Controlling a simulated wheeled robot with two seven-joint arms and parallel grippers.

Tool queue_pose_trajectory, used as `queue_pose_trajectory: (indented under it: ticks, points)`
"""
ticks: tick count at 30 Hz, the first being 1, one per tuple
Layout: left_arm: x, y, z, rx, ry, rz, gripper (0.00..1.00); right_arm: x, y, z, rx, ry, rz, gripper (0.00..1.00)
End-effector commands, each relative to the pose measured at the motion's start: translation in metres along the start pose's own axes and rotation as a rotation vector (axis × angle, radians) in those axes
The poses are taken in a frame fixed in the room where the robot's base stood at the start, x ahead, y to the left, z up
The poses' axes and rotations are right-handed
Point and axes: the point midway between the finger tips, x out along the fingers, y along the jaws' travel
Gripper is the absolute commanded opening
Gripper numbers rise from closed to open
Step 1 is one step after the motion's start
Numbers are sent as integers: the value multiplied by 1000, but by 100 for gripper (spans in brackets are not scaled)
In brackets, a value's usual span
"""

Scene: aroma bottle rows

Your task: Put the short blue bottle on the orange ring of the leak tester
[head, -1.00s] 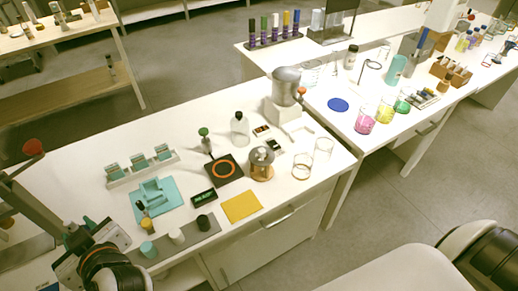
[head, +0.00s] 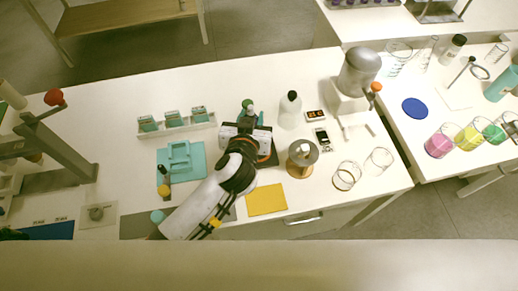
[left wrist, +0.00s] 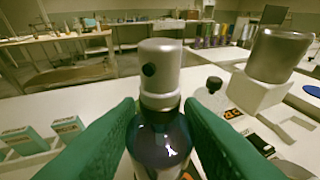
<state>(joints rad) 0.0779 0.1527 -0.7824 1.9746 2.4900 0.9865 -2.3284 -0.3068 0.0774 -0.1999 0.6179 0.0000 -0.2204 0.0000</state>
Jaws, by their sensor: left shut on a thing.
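My left gripper (left wrist: 160,125), with green fingers, is shut on a bottle (left wrist: 160,143) with a dark blue body and a grey spray cap. The bottle looks upright; its base is hidden in the left wrist view. In the head view the left gripper (head: 248,118) is over the leak tester's black plate (head: 271,141). Part of the orange ring (head: 266,158) shows beside the gripper; the rest is covered. I cannot tell whether the bottle touches the ring. My right gripper is not in view.
A clear bottle (head: 290,110) stands just right of the tester. A round metal device (head: 302,155) and a yellow mat (head: 266,200) are nearer the front. A large grey device (head: 358,75) stands right.

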Motion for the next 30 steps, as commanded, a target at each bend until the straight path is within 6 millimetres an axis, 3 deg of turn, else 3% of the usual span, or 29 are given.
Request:
queue_pose_trajectory:
  ticks: [6, 12, 24, 30]
  points:
    - [11, -19, -17, 10, 0, -64, 9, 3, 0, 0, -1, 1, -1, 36]
    - [24, -20, -54, 9, 2, -65, 9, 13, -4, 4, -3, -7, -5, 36]
    - [40, -20, -98, 8, 0, -65, 9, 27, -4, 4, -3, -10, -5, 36]
    - [42, -20, -100, 11, -4, -65, 9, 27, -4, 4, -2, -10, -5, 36]
